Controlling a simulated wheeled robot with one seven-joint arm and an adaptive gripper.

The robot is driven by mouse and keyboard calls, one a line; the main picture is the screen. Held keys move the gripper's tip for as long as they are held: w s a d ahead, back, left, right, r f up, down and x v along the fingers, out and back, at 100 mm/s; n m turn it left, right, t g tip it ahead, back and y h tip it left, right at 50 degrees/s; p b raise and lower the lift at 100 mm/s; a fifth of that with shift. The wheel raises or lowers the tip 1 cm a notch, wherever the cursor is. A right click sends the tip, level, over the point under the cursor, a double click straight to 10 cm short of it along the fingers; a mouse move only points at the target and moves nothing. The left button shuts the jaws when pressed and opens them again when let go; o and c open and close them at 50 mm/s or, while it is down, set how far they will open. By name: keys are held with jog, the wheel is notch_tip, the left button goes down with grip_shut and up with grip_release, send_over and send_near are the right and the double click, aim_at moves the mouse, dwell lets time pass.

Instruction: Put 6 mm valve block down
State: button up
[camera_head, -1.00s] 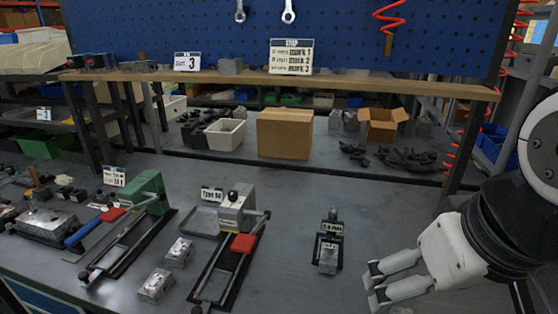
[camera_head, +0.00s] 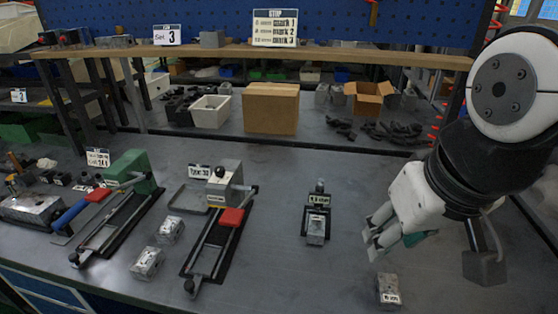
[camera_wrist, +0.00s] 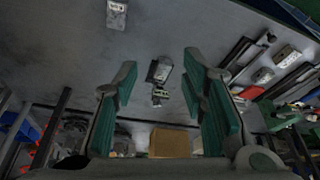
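A small grey valve block (camera_head: 390,291) with a white label lies on the bench at the lower right in the head view, below my gripper (camera_head: 372,238) and apart from it. A labelled block also shows at the top of the wrist view (camera_wrist: 117,14). Its marking is too small to read. In the wrist view my gripper (camera_wrist: 160,62) has its two green-padded fingers wide apart, with nothing between them. It is above the bench.
A small black fixture (camera_head: 318,195) with a labelled block (camera_head: 315,231) stands left of my gripper. Two loose blocks (camera_head: 171,230) (camera_head: 147,263) lie beside a red-handled fixture (camera_head: 231,218). A cardboard box (camera_head: 271,108) stands behind. Bench between fixture and gripper is clear.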

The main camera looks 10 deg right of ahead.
aim_at(316, 229)
jog(key=shift+m+g, duration=0.3)
jog(key=shift+g, duration=0.1)
jog(key=w, duration=0.2)
jog(key=w+f, duration=0.1)
jog(key=w, duration=0.1)
jog(key=shift+w+a+f, duration=0.15)
jog(key=shift+w+f, duration=0.05)
grip_shut()
jog(key=w+a+f+m+g, duration=0.3)
jog(key=w+f, duration=1.2)
jog(key=f, duration=1.4)
jog(key=shift+w+d+f, duration=0.15)
jog(key=shift+w, duration=0.05)
jog(key=w, duration=0.1)
jog(key=w+d, duration=0.1)
jog(key=w, duration=0.1)
jog(key=shift+w+d+p, duration=0.1)
jog(key=shift+w+p, duration=0.2)
jog(key=shift+w, duration=0.15)
